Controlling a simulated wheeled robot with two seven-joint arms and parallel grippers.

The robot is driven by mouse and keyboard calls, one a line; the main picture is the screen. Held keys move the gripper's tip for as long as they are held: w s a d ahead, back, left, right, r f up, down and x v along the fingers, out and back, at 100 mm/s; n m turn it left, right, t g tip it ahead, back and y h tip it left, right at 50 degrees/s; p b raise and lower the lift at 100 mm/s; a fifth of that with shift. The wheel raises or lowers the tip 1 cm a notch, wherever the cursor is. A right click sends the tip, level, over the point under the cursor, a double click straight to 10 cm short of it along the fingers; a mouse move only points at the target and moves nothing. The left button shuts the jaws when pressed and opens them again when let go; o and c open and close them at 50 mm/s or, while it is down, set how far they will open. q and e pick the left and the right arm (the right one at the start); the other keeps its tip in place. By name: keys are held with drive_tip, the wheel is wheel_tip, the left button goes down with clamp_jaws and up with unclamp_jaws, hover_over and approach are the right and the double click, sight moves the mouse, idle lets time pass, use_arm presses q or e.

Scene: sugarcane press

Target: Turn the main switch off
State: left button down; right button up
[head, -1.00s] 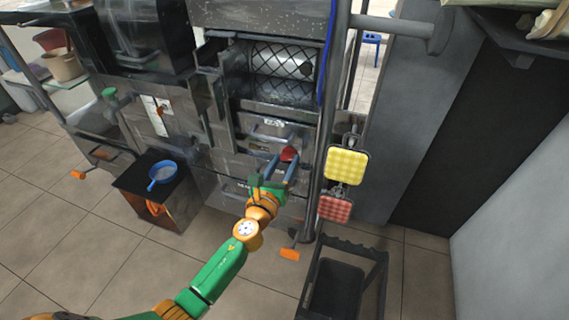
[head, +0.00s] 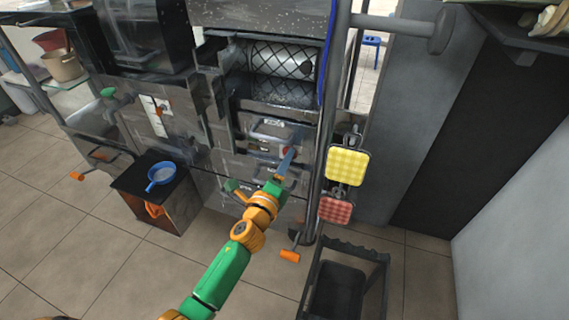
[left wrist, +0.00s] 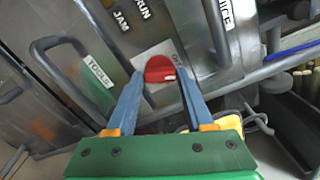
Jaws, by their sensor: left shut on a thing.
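The main switch is a red knob (head: 287,151) on the front panel of the steel press. In the left wrist view the red knob (left wrist: 160,69) sits on a pale plate between the blue fingertips. My left gripper (head: 286,161) reaches the panel from below, with its fingers on either side of the knob. In the left wrist view the gripper (left wrist: 161,78) is closed on the knob's sides. The fingers partly hide the knob in the head view. My right gripper is not in view.
A handle labelled TOOLS (left wrist: 72,62) is left of the knob, and a handle labelled JUICE (left wrist: 215,30) is right. A yellow pad (head: 346,166) and a red pad (head: 335,209) hang on the right post. A dark bin (head: 340,285) stands below. A blue pan (head: 161,176) rests on a box.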

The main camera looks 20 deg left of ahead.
use_arm(q)
drive_tip(key=shift+n, duration=2.2)
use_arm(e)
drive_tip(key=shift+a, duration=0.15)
use_arm(q)
drive_tip(key=shift+c, duration=1.4)
unclamp_jaws()
drive_tip(key=shift+s, duration=0.1)
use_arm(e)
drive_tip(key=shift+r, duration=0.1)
use_arm(q)
drive_tip(key=s+p, duration=0.1)
drive_tip(key=s, duration=0.6)
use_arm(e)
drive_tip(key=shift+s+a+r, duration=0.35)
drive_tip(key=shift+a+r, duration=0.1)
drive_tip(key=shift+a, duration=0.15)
